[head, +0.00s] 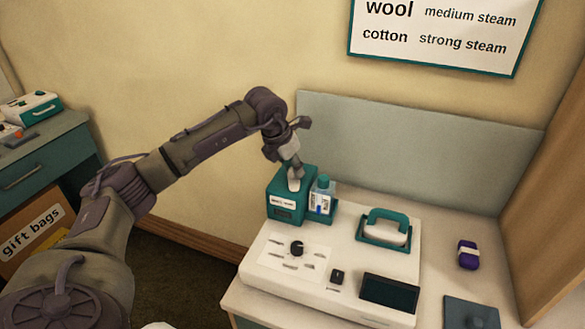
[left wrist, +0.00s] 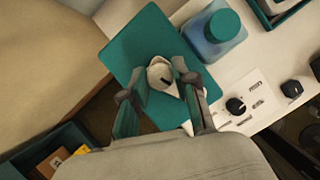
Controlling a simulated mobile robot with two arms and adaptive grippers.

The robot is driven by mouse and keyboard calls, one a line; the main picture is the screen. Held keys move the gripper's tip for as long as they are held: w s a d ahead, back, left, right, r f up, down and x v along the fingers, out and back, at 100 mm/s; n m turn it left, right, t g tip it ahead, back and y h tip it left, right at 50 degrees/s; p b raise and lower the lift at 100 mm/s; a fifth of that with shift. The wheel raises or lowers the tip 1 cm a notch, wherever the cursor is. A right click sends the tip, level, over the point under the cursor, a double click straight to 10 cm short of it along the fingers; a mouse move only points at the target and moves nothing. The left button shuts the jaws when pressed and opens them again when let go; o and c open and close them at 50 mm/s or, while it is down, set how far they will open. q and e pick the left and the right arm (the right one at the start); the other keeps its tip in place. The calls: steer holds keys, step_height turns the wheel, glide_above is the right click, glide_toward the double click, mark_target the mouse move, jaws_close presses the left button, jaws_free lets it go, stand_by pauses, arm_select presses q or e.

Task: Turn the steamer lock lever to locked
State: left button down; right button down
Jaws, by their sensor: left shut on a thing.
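The teal steamer box (head: 283,211) stands at the back left of the white unit, with a small label on its front. Its flat teal top (left wrist: 150,38) fills the middle of the left wrist view. A pale lever (left wrist: 162,76) with a dark mark sits on that top. My left gripper (head: 294,178) reaches down onto the box from above. Its two fingers (left wrist: 165,88) are shut on the lever, one on each side. The fingers partly hide the lever, and I cannot read its setting. My right gripper is in neither view.
A blue bottle with a teal cap (head: 323,196) stands close to the right of the box. A teal-handled iron (head: 386,228), a black dial (head: 297,248) and a dark screen (head: 390,293) are on the white unit. A purple item (head: 467,255) lies farther right.

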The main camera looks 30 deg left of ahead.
arm_select(q)
steer(key=n+y+b, duration=0.1)
steer(key=n, duration=0.2)
steer(key=shift+d+n+y, duration=0.1)
steer(key=shift+n+y, duration=0.2)
steer(key=n+y+b, duration=0.1)
steer(key=n, duration=0.2)
steer(key=shift+n+g, duration=0.3)
steer(key=n, duration=0.2)
steer(key=n+y+b, duration=0.1)
steer(key=n, duration=0.1)
steer(key=shift+w+d+g+y, duration=0.1)
steer(key=shift+d+g+y, duration=0.05)
steer(key=shift+g+y, duration=0.2)
steer(key=shift+n+g, duration=0.35)
steer(key=shift+n, duration=0.75)
steer(key=shift+y, duration=0.25)
steer(key=c, duration=0.9)
jaws_free()
steer(key=v, duration=1.2)
steer(key=shift+w, duration=0.15)
